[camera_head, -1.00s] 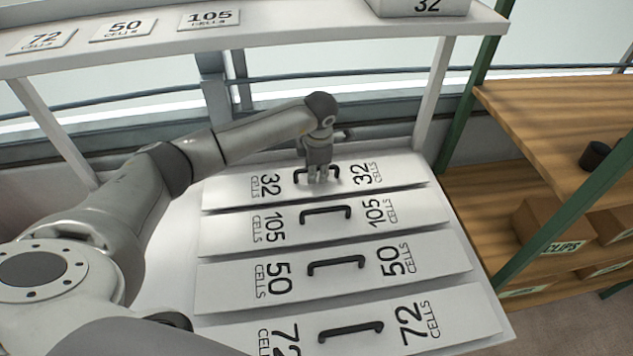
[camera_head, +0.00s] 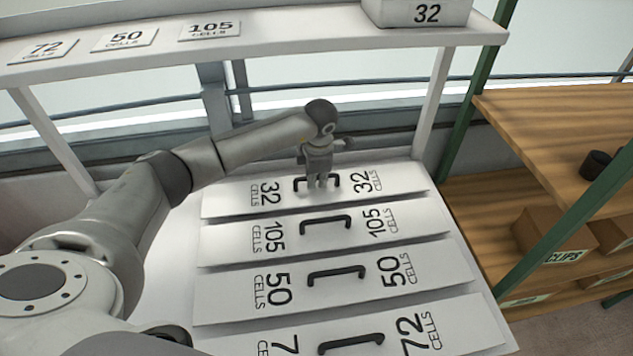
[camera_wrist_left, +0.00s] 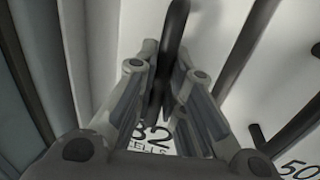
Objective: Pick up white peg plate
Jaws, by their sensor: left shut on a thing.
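The white peg plate marked 32 CELLS (camera_head: 227,200) is the farthest of several white plates on the white table. It has a dark handle at its middle. My left gripper (camera_head: 318,184) is over this plate and shut on its handle; in the left wrist view the fingers (camera_wrist_left: 165,95) stand on both sides of the dark handle (camera_wrist_left: 175,40). The plate looks level, and I cannot tell if it is clear of the table. My right gripper is not in view.
Plates marked 105 (camera_head: 230,243), 50 (camera_head: 225,292) and 72 (camera_head: 465,325) lie in front, each with a dark handle. A white shelf (camera_head: 300,45) with number cards and a box marked 32 (camera_head: 420,12) runs above. A wooden rack (camera_head: 545,110) stands at right.

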